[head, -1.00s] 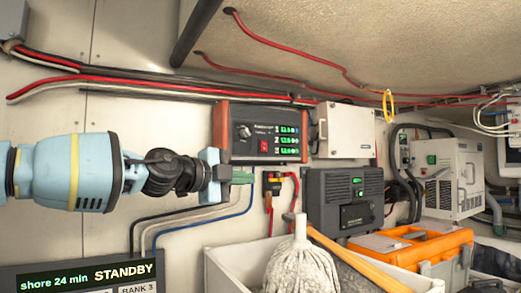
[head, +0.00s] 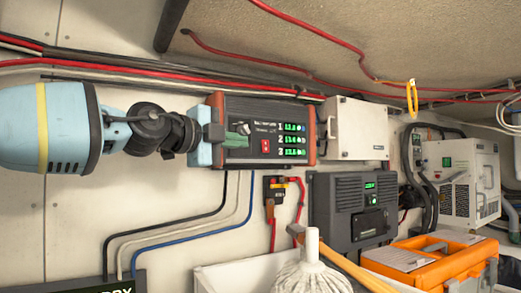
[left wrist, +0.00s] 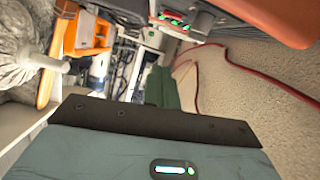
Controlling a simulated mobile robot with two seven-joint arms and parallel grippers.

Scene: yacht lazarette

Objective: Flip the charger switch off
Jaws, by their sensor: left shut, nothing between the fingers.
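The wall unit with orange-red ends (head: 311,140), which looks like the charger, carries a round knob, three green number readouts (head: 292,139) and a small red switch (head: 265,146). Whether the switch is on or off is too small to tell. My left gripper (head: 240,130) is shut and empty. Its green fingers are in front of the unit's left part, by the knob and left of the red switch; contact cannot be told. In the left wrist view the green fingers (left wrist: 161,87) point toward the background, with the unit's orange-red housing (left wrist: 272,18) at the top. My right gripper is out of view.
A white box (head: 355,130) adjoins the unit's right. Below are a breaker with red cables (head: 273,188), a dark grey device (head: 350,205), an orange toolbox (head: 435,262) and a mop (head: 312,272). Red cables (head: 300,70) run above.

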